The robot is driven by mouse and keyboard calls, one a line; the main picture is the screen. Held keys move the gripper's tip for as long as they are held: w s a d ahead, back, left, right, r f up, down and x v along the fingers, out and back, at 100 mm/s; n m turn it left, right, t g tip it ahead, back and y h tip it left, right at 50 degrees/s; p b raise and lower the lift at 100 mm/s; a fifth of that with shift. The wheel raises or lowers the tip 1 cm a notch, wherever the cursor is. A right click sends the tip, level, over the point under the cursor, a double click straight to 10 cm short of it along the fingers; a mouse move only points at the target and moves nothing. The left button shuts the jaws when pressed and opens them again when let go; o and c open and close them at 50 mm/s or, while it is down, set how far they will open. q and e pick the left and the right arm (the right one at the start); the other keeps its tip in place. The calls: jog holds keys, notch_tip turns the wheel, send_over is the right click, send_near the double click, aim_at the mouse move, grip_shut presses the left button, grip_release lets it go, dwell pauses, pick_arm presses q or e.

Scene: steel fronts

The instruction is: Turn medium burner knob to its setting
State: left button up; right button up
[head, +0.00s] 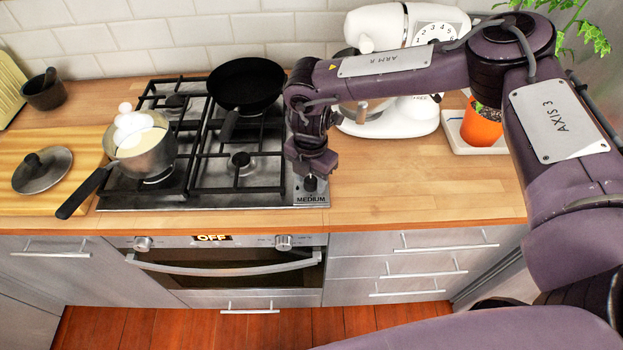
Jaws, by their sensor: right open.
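The medium burner knob (310,184) is a small dark knob at the front right corner of the steel gas hob (240,199), just behind the "MEDIUM" label (311,199). My right gripper (311,174) points down directly over the knob, its open fingers at or just above it. The fingers partly hide the knob, and I cannot tell whether they touch it or where it is turned. My left gripper is not in view.
A saucepan (146,158) with white round items stands on the left burners, its handle overhanging the front. A black frying pan (247,82) is at the back. A white stand mixer (412,118) and an orange plant pot (482,128) stand right. The front right counter (420,190) is clear.

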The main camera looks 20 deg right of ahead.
jog(key=c, duration=0.6)
jog(key=shift+c, duration=0.2)
jog(key=shift+f, duration=0.25)
jog(key=n, duration=0.3)
jog(key=shift+n, duration=0.3)
jog(key=n, duration=1.4)
jog(key=o, duration=0.9)
